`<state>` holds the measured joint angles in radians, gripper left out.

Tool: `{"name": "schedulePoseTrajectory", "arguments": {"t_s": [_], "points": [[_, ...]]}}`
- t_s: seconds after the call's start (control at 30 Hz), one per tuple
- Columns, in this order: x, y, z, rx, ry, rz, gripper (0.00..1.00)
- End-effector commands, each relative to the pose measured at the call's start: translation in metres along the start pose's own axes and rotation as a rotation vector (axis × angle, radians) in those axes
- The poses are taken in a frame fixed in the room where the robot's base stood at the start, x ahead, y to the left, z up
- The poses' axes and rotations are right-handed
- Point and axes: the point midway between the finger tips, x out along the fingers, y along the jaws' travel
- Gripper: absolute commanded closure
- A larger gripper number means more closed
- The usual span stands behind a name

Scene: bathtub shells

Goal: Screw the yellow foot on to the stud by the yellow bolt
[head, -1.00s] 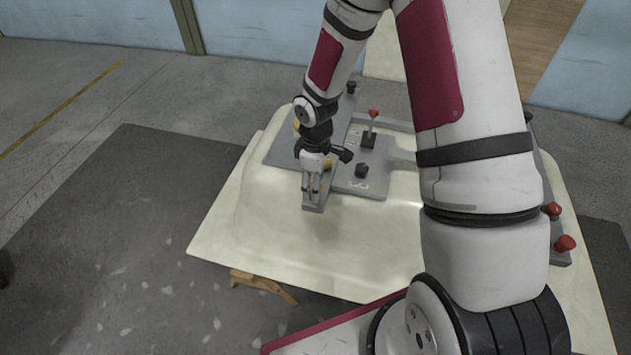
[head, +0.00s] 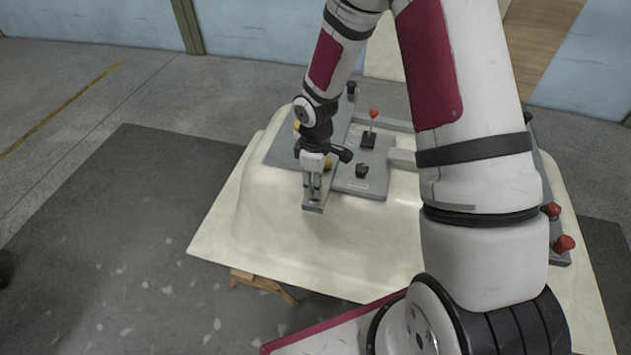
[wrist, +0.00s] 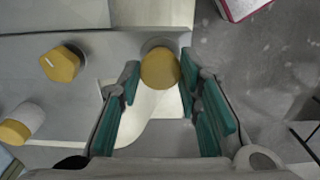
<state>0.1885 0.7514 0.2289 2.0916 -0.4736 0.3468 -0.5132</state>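A round yellow foot (wrist: 160,68) shows between my fingertips in the wrist view, over a dark round base at the end of a grey bracket (head: 313,208). The stud under it is hidden. My gripper (wrist: 160,62) has teal pads on either side of the foot and looks open, with thin gaps beside it. It points down over the bracket end in the head view (head: 313,190). A yellow hex bolt head (wrist: 62,63) sits on the grey plate to the left in the wrist view. I cannot tell whether the foot is fully seated.
A yellow and white cylinder (wrist: 20,125) is at the left edge of the wrist view. The bracket lies on a cream upturned tub shell (head: 265,235). Red knobs (head: 564,243) are farther right.

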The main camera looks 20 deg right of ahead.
Motion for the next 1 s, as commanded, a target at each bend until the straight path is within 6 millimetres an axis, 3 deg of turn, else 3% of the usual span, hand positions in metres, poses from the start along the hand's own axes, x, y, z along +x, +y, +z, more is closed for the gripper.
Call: {"name": "schedulePoseTrajectory", "arguments": {"t_s": [0.17, 0.63, 0.77, 0.97, 1.0], "points": [[-0.0002, -0.001, -0.0007, 0.111, -0.001, 0.0, 1.0], [-0.0002, -0.0008, -0.0005, 1.058, 0.0, 0.0, 1.0], [0.0, -0.0009, -0.0008, 1.15, 0.0, -0.001, 1.0], [0.0001, -0.0008, -0.0008, 1.153, 0.0, -0.001, 1.0], [0.0, -0.0008, -0.0008, 1.152, 0.0, -0.001, 0.62]]}}
